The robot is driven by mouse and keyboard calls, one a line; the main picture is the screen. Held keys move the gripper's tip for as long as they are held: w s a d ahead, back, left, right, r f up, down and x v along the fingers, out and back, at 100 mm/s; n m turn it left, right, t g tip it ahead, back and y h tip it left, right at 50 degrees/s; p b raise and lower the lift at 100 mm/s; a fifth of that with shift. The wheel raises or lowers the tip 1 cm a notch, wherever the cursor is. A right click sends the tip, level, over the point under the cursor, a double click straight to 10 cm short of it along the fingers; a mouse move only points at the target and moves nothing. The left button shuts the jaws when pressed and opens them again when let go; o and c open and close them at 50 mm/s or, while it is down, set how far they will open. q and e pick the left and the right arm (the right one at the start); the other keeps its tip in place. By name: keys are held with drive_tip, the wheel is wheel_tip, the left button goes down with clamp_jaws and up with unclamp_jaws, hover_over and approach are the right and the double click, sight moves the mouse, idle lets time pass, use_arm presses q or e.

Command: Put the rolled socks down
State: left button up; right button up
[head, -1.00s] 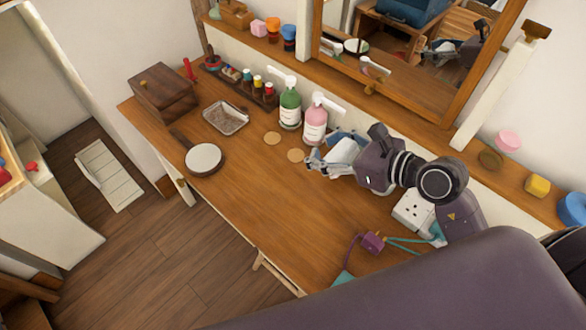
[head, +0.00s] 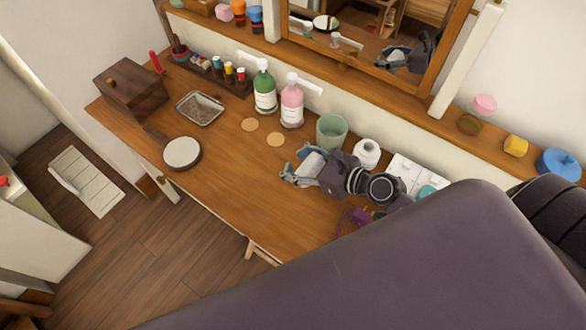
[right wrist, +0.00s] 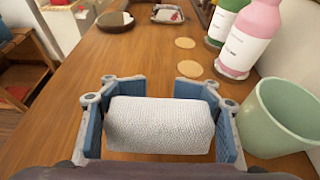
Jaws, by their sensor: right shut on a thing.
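The rolled socks (right wrist: 160,125) are a white knitted roll held between the blue pads of my right gripper in the right wrist view. In the head view my right gripper (head: 298,170) is over the wooden table (head: 225,205), and the white roll (head: 312,161) shows in it. The gripper is shut on the roll. I cannot tell whether the roll touches the table. A green cup (right wrist: 283,118) stands close to the right of the gripper in the right wrist view. My left gripper is not in view.
A pink bottle (head: 291,106) and a green bottle (head: 264,92) stand at the back, with two round coasters (head: 250,124) before them. A metal tray (head: 200,107), a round white-topped thing (head: 183,153) and a wooden box (head: 131,84) lie left. The table's front middle is clear.

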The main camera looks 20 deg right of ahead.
wheel_tip(320, 180, down, 4)
drive_tip(key=shift+r+b, duration=0.1)
drive_tip(key=shift+b, duration=0.5)
drive_tip(key=shift+f, duration=0.3)
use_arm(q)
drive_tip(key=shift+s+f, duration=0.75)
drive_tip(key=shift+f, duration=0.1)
use_arm(e)
drive_tip(key=o, duration=1.4)
drive_tip(key=shift+o, duration=0.2)
drive_tip(key=shift+r, duration=0.1)
